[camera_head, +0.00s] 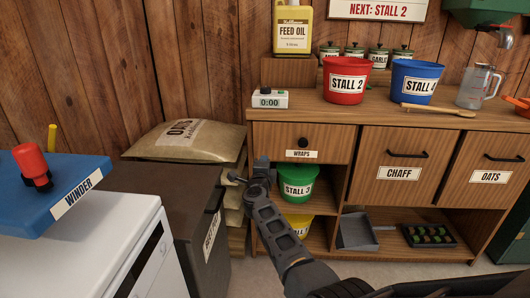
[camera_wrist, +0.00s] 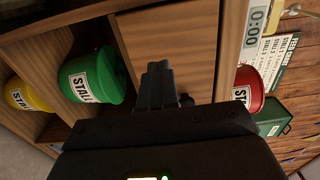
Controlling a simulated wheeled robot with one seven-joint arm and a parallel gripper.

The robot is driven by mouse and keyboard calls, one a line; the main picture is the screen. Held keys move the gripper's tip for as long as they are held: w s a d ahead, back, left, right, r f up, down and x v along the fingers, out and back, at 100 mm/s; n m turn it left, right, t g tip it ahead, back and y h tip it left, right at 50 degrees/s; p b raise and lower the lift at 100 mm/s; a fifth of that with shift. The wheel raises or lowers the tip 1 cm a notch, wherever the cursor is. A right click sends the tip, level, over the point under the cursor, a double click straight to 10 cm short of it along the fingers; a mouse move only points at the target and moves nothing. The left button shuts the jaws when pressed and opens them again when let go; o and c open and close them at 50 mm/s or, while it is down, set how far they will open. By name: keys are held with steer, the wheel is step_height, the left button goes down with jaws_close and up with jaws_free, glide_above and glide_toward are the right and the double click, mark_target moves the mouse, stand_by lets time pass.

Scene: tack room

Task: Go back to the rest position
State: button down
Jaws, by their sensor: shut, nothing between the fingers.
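My gripper (camera_head: 234,177) is in front of the wooden cabinet in the head view, at the end of my raised arm, left of the green STALL 3 bucket (camera_head: 297,190). In the wrist view my gripper's dark fingers (camera_wrist: 156,80) are together and hold nothing. Beyond them are the plain front of the WRAPS drawer (camera_wrist: 165,35) and its dark knob (camera_wrist: 187,100). The drawer looks shut in the head view (camera_head: 330,140). I cannot tell how far the fingers are from the drawer front.
A red STALL 2 bucket (camera_head: 346,82), a blue STALL 4 bucket (camera_head: 416,80), a timer (camera_head: 268,99) and a brush (camera_head: 438,110) stand on the cabinet top. A yellow bucket (camera_head: 300,223) is below the green one. A dark bin (camera_head: 170,195) and white cabinet (camera_head: 85,245) stand left.

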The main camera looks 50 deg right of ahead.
steer(key=p+v, duration=0.1)
steer(key=v, duration=0.4)
steer(key=s+a+r+n+t+y+p, duration=0.1)
steer(key=s+a+n+t+y+p, duration=0.15)
steer(key=s+a+n, duration=0.55)
steer(key=s+a+r+n+t+y+p, duration=0.1)
steer(key=s+a+n+t+y+p, duration=0.25)
steer(key=s, duration=0.85)
steer(key=s+a+n+y+p, duration=0.1)
steer(key=s+a+n+y, duration=0.1)
steer(key=s+a+n, duration=0.65)
steer(key=s+a+r+n+y+p, duration=0.1)
steer(key=s+a+r+n+y, duration=0.1)
steer(key=s+a+r, duration=0.2)
steer(key=s+a+r+n+g+y+p, duration=0.1)
steer(key=s+a+r+n+y+p, duration=0.1)
steer(key=s+r, duration=0.6)
steer(key=s+a+r+n+g+y+p, duration=0.1)
steer(key=s+a+r+n, duration=0.3)
steer(key=s, duration=0.6)
steer(key=shift+s+a+r+y+p, duration=0.2)
steer(key=shift+a+r+y+p, duration=0.4)
steer(key=shift+a+r, duration=0.45)
